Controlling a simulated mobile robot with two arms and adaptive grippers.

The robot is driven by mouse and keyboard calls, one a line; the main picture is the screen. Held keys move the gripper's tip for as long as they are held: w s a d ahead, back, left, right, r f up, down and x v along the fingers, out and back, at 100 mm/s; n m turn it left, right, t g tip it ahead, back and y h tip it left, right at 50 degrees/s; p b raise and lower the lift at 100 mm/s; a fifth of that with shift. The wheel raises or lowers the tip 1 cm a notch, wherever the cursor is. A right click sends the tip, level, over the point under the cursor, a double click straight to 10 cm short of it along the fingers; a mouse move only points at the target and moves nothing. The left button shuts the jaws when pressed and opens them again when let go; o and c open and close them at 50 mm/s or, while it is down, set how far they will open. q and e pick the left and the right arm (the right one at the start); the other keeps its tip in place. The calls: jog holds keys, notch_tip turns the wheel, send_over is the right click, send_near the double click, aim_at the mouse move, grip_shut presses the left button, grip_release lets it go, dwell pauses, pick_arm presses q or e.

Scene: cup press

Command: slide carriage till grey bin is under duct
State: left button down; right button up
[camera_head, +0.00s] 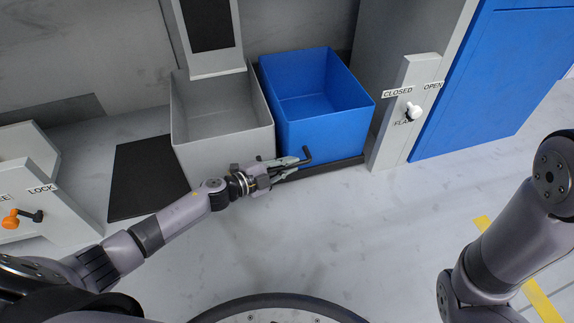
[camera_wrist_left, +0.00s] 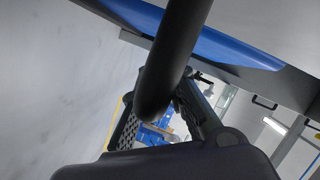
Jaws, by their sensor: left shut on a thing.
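The grey bin (camera_head: 222,143) and the blue bin (camera_head: 335,128) stand side by side on a dark low carriage (camera_head: 340,168), grey on the left. The grey duct (camera_head: 216,66) comes down from the top, and its lower end overlaps the back of the grey bin in the head view. A black bar handle (camera_head: 306,154) stands out at the front of the carriage. My left gripper (camera_head: 283,167) is shut on this handle, in front of the bins. The handle (camera_wrist_left: 176,55) also crosses the left wrist view, close up. My right gripper is out of view.
A dark flat strip (camera_head: 140,178) lies left of the grey bin. At far left is a LOCK panel with an orange-knobbed lever (camera_head: 22,217). At right a flap lever (camera_head: 412,112) sits between CLOSED and OPEN labels. The floor in front is clear.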

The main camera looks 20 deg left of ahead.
pick_arm(q)
jog(key=shift+w+d+r+p, duration=0.15)
jog(key=shift+w+d+p, duration=0.4)
jog(key=shift+d, duration=0.35)
jog(key=shift+w+d, duration=0.1)
jog(key=shift+w, duration=0.05)
jog(key=c, duration=1.6)
grip_release()
jog(key=shift+d, duration=0.15)
jog(key=shift+s+a, duration=0.3)
jog(key=shift+a, duration=0.1)
jog(key=v, duration=1.1)
